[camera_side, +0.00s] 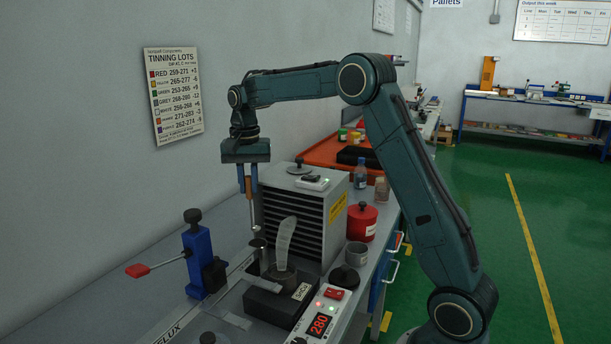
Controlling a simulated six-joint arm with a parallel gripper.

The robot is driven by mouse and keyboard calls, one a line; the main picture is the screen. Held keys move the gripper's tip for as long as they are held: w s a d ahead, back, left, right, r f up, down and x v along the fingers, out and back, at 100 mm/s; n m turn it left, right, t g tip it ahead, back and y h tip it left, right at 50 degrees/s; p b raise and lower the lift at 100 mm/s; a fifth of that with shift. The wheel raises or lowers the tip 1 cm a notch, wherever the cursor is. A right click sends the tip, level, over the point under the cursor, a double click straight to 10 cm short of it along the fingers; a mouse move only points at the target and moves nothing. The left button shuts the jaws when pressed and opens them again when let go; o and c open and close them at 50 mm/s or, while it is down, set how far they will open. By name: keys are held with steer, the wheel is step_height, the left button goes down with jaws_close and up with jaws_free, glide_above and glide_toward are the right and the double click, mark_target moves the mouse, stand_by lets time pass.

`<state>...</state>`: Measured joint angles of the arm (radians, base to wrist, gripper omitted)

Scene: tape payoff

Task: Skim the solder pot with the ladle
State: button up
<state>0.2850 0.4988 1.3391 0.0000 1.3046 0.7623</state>
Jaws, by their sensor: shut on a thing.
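My gripper (248,193) hangs pointing down at the left of the grey louvred box. It is shut on the upright handle of the ladle (252,217), a thin metal rod. The rod's lower end reaches a small round metal part near the back left of the solder pot (281,278); I cannot tell whether they touch. The pot is a small grey round vessel set in a black block with a white label. A pale, see-through curved shape rises above it. The solder surface is too small to make out.
The grey louvred box (310,222) stands close behind the pot. A blue stand with a red lever (196,262) is at left. A red can (361,222) and grey cup (356,255) stand at right.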

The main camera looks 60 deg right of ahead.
steer(key=shift+r, duration=3.35)
steer(key=shift+s+a, duration=0.3)
steer(key=s+a+f, duration=0.1)
steer(key=s+a, duration=0.7)
steer(key=s, duration=0.4)
steer(key=shift+s+a+f, duration=0.15)
steer(key=shift+s+f, duration=0.05)
steer(key=shift+f, duration=0.2)
